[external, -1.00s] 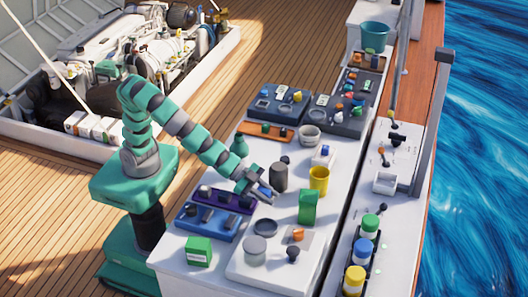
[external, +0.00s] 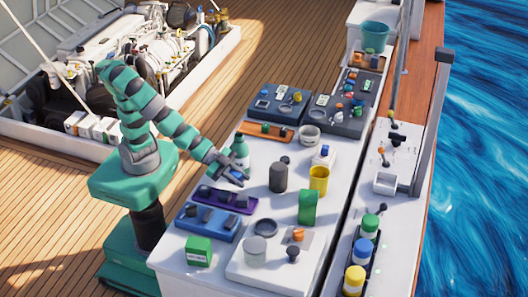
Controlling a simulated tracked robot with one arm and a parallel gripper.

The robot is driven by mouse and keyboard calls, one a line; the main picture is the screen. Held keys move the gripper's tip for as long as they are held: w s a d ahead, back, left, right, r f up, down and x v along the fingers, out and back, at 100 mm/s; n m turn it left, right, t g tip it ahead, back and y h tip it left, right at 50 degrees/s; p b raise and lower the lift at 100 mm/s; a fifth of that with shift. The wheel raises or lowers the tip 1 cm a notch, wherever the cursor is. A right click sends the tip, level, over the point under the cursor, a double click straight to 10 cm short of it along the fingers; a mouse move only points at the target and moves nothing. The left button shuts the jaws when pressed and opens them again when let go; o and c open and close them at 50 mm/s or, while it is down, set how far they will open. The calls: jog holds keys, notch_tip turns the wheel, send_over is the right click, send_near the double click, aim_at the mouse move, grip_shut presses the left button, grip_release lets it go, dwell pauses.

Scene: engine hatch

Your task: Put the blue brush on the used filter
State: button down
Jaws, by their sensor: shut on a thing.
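My gripper (external: 237,174) is over the left part of the white table, just in front of a teal bottle (external: 239,147). It is shut on a small blue thing, seemingly the blue brush (external: 240,184); the fingers hide much of it. A dark grey upright cylinder (external: 278,178), which looks like the used filter, stands on the table to the right of my gripper, apart from it. I cannot tell for sure that it is the used filter.
A purple tray (external: 245,207) and a blue tray (external: 188,225) lie in front of my gripper. A yellow cup (external: 319,179), a green item (external: 308,207) and a white board (external: 243,274) with round parts stand to the right and front. Bare table lies around the dark cylinder.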

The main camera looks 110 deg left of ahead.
jog(key=shift+s, duration=0.3)
jog(key=shift+d+r, duration=0.1)
jog(key=shift+d, duration=0.25)
jog(key=d+r, duration=0.1)
jog(key=w+d+r+h+p, duration=0.1)
jog(key=w+d+r+m+h+p, duration=0.1)
jog(key=d, duration=0.1)
jog(key=shift+g, duration=0.3)
jog(key=w+r+h+p, duration=0.2)
jog(key=w+r, duration=0.1)
jog(key=r, duration=0.2)
notch_tip(320, 180, up, 6)
jog(key=n+p, duration=0.1)
jog(key=p, duration=0.2)
send_over(283, 168)
jog(key=shift+y, duration=0.3)
notch_tip(283, 168, down, 9)
jog(key=shift+f+b, duration=0.1)
jog(key=shift+b, duration=0.7)
